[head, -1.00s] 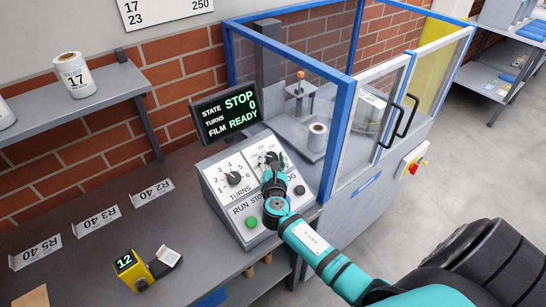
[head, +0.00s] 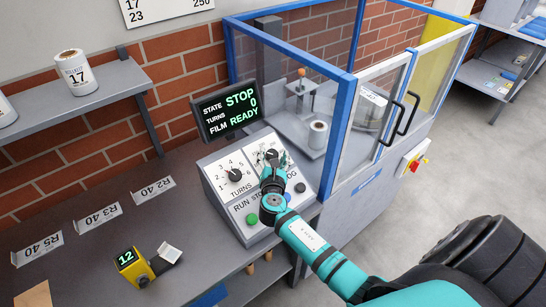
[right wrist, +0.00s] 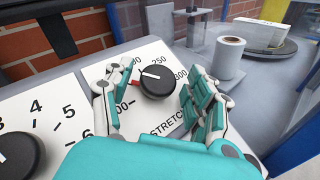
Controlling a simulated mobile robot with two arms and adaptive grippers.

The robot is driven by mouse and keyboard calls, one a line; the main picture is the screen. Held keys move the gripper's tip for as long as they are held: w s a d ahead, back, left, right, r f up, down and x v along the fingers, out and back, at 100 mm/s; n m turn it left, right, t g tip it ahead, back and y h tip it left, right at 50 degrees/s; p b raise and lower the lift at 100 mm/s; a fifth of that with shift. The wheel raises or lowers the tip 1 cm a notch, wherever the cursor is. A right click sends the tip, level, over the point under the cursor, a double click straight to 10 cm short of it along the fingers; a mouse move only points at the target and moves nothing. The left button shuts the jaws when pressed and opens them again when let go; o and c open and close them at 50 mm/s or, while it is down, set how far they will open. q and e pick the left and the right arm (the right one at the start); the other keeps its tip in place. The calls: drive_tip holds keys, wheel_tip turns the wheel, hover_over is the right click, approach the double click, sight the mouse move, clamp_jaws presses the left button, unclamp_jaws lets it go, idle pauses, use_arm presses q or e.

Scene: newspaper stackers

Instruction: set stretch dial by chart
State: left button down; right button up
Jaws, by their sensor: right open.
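The black stretch dial (right wrist: 158,79) sits on the white panel of the sloped console, with a white pointer line facing its upper left. Its scale shows 250 and 300; other numbers are partly hidden by fingers. My right gripper (right wrist: 150,95) is open, with teal-and-white fingers on either side of the dial; contact cannot be told. In the head view the gripper (head: 272,165) is over the console's right dial. The wall chart (head: 165,8) is cut off at the top; 17, 23 and 250 are readable. A roll labelled 17 (head: 76,72) stands on the shelf. My left gripper is out of view.
The turns dial (head: 234,175) is left of the stretch dial. A green button (head: 252,219) and a black knob (head: 300,187) are below. The screen (head: 229,110) reads STOP, 0, READY. A yellow device (head: 135,267) showing 12 is on the bench. A blue-framed enclosure (head: 345,130) stands behind.

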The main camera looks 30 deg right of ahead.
drive_tip(key=v, duration=1.2)
drive_tip(key=shift+s, duration=0.1)
drive_tip(key=s+f+m+g+y, duration=0.2)
drive_tip(key=s+f+m+g, duration=0.1)
drive_tip(key=s+m, duration=0.35)
drive_tip(key=s+f+m+g+y, duration=0.1)
drive_tip(key=s+f+m+g, duration=0.15)
drive_tip(key=s+m, duration=0.45)
drive_tip(key=s+a+m+g+y, duration=0.5)
drive_tip(key=s+a+m+y, duration=0.2)
drive_tip(key=s+a+m, duration=0.35)
wheel_tip(320, 180, down, 26)
drive_tip(key=n+b, duration=0.1)
drive_tip(key=b, duration=0.1)
drive_tip(key=s+d+f+g+b, duration=0.1)
drive_tip(key=s+d+f, duration=0.1)
drive_tip(key=s+f, duration=0.7)
drive_tip(key=s+d+f+g+b, duration=0.1)
drive_tip(key=s+f, duration=0.8)
drive_tip(key=f, duration=0.2)
drive_tip(key=shift+d+h, duration=0.4)
